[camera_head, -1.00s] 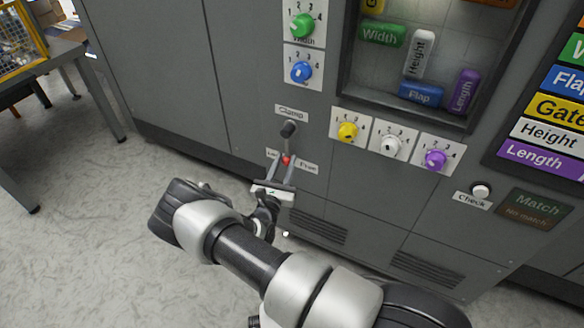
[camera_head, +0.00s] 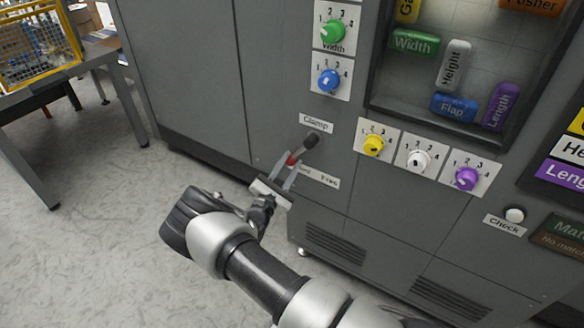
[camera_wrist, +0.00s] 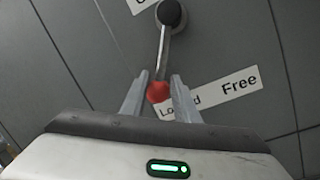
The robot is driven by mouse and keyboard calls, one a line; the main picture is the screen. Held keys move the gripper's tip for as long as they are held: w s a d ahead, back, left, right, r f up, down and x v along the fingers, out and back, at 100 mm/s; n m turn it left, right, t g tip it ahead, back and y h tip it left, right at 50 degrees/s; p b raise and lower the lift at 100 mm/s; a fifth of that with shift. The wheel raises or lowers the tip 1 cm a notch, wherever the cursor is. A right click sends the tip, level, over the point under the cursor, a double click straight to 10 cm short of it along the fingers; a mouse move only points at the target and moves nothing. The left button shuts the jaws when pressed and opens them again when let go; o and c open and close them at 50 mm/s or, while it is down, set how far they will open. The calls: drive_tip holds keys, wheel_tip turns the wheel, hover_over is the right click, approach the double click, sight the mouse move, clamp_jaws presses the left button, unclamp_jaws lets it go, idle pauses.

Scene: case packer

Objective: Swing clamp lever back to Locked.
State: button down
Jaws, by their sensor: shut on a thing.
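The clamp lever has a dark round hub (camera_head: 312,139) on the grey cabinet front, under the Clamp label (camera_head: 316,122). Its red ball tip (camera_head: 291,160) points down and left. My gripper (camera_head: 286,167) is shut on the lever's tip end. In the wrist view, the lever's metal shaft (camera_wrist: 164,50) runs down from the hub to the red ball (camera_wrist: 158,91), between my two fingers (camera_wrist: 158,92). The ball and a finger hide part of the Locked word (camera_wrist: 168,113). The Free word (camera_wrist: 240,85) is clear to the right of the ball.
Yellow (camera_head: 374,144), white (camera_head: 419,160) and purple (camera_head: 466,178) dials sit to the right of the lever. Green (camera_head: 333,31) and blue (camera_head: 328,80) dials are above it. A table (camera_head: 35,170) with a yellow cage (camera_head: 38,52) stands at left. The floor between is clear.

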drive_tip(key=shift+w+a, duration=0.1)
drive_tip(key=shift+a, duration=0.1)
drive_tip(key=c, duration=1.4)
unclamp_jaws()
drive_tip(key=p+v, duration=0.2)
drive_tip(key=v, duration=1.5)
drive_tip(key=shift+s, duration=0.25)
